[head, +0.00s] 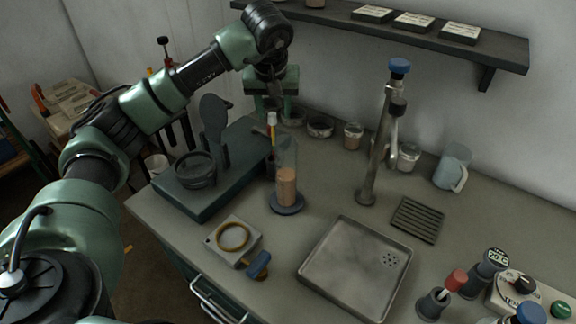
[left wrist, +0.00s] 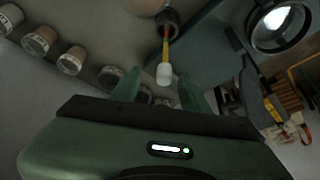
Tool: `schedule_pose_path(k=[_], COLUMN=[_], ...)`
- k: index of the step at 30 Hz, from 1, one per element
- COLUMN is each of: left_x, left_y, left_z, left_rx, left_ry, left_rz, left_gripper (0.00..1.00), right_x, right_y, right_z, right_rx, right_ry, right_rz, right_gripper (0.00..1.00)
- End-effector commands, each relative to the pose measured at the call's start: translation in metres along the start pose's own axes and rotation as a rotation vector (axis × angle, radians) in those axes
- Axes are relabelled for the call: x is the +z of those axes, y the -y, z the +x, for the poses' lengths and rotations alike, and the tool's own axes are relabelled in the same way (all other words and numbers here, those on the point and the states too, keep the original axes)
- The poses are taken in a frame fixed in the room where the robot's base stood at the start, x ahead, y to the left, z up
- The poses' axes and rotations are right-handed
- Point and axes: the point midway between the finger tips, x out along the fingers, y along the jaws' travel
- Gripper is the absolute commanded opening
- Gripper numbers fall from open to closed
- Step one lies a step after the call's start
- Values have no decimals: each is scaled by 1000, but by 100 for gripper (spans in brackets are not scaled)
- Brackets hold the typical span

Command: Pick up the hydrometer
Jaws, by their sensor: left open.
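The hydrometer (head: 272,133) stands upright, with a white top and a thin yellow-and-red stem. Its lower end sits in a small dark holder (head: 270,167) beside the glass cylinder (head: 287,185) of brownish liquid. In the left wrist view the hydrometer (left wrist: 164,60) shows its white end near the gap between my fingers. My left gripper (head: 272,108) is open, pointing down, with its fingertips around or just above the white top; I cannot tell if they touch it. It also shows in the left wrist view (left wrist: 161,92). My right gripper is not in view.
A dark green platform (head: 205,200) with a round lens stand is left of the cylinder. Small pots (head: 353,136) line the wall behind. A metal tap (head: 376,150) and a steel tray (head: 330,285) are to the right. A wall shelf (head: 400,35) overhangs the back.

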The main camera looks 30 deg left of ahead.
Motion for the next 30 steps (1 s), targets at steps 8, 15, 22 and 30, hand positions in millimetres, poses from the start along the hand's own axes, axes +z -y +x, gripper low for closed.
schedule_pose_path(k=[8,15,22,30], left_x=[0,0,0,0], left_y=[1,1,1,1], left_z=[30,64,70,70], left_rx=[-1,1,3,2], left_ry=[5,3,1,1], left_rz=[0,1,1,1], left_gripper=[45,45,45,0], right_x=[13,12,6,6], right_y=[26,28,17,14], right_z=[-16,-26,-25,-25], right_rx=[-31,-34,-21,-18], right_ry=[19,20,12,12], right_rz=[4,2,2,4], right_gripper=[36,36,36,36])
